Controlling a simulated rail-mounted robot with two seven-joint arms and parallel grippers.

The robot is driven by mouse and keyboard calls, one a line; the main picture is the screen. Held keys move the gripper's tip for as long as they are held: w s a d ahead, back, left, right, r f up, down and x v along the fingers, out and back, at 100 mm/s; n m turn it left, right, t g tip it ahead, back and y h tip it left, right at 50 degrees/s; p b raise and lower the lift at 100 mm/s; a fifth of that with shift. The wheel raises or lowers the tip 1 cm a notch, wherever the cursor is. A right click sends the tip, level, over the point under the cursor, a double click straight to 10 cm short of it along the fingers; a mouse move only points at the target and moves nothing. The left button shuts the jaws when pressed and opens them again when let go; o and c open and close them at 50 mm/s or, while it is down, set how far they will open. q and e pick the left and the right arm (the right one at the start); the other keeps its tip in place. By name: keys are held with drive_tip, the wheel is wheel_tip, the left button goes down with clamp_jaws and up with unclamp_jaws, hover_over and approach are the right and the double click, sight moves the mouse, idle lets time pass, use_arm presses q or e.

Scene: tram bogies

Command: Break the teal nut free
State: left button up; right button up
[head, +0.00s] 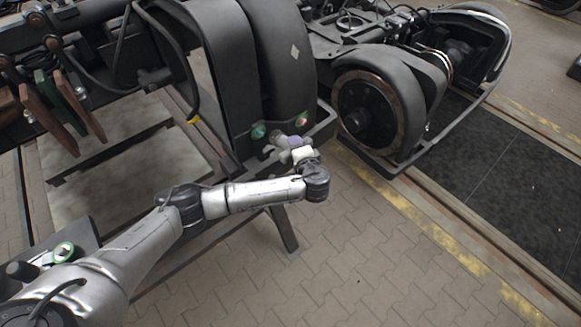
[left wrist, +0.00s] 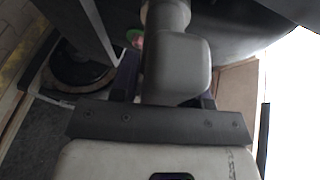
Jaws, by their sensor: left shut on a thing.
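The teal nut (head: 258,131) sits low on the front of the black bogie frame, with a red nut (head: 303,121) to its right. My left gripper (head: 287,146) is at the frame, just below and between the two nuts. It is shut on a grey tool (head: 270,149), which also fills the middle of the left wrist view (left wrist: 178,68). The tool's head points toward the frame near the teal nut; I cannot tell whether they touch. In the left wrist view a small green and pink patch shows behind the tool, mostly hidden. My right gripper is out of view.
A second bogie with a large wheel (head: 368,112) stands to the right. Brown and green plates (head: 50,108) hang at the left. The paved floor (head: 350,260) in front is clear.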

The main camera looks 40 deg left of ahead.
use_arm(q)
wheel_tip(320, 180, down, 6)
drive_tip(key=a+m+t+y+b, duration=0.1)
drive_tip(key=y+b, duration=0.1)
drive_tip(key=shift+s+a+t, duration=0.15)
drive_tip(key=shift+s+t, duration=0.15)
drive_tip(key=shift+s, duration=0.15)
drive_tip(key=w+a, duration=0.1)
drive_tip(key=a, duration=0.5)
drive_tip(key=shift+w+b, duration=0.2)
drive_tip(key=shift+b, duration=0.2)
drive_tip(key=shift+a, duration=0.25)
idle(0.3)
idle(0.3)
